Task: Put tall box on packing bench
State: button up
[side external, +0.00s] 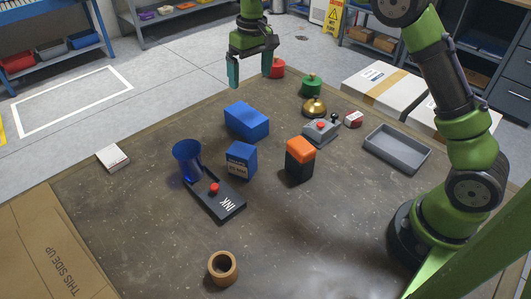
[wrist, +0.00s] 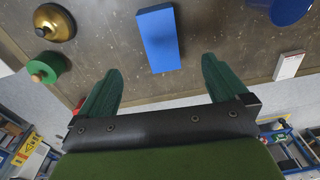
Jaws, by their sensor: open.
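The packing bench (side external: 130,215) is the worn brown surface filling the side view. A plain blue long box (side external: 246,120) lies on it near the far edge; it also shows in the wrist view (wrist: 158,38). A smaller blue box with print (side external: 241,160) and a black box with an orange top (side external: 300,160) stand nearer. I cannot tell for certain which is the tall box. My gripper (side external: 251,76) is open and empty, above the bench's far edge. In the wrist view its fingers (wrist: 162,75) are apart, with the long blue box beyond them.
The bench's left front is mostly clear.

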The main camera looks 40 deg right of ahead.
jog(key=s+r+m+t+y, duration=0.1)
jog(key=s+r+t, duration=0.1)
jog(key=s+r, duration=0.45)
jog(key=s+r+m+t, duration=0.15)
jog(key=s+r, duration=0.25)
jog(key=s, duration=0.5)
jog(key=s+f+m+t, duration=0.1)
jog(key=s+f+t, duration=0.2)
jog(key=s, duration=1)
jog(key=shift+s+d+f+y, duration=0.2)
jog(key=shift+s+f+y, duration=0.05)
jog(key=shift+y, duration=0.15)
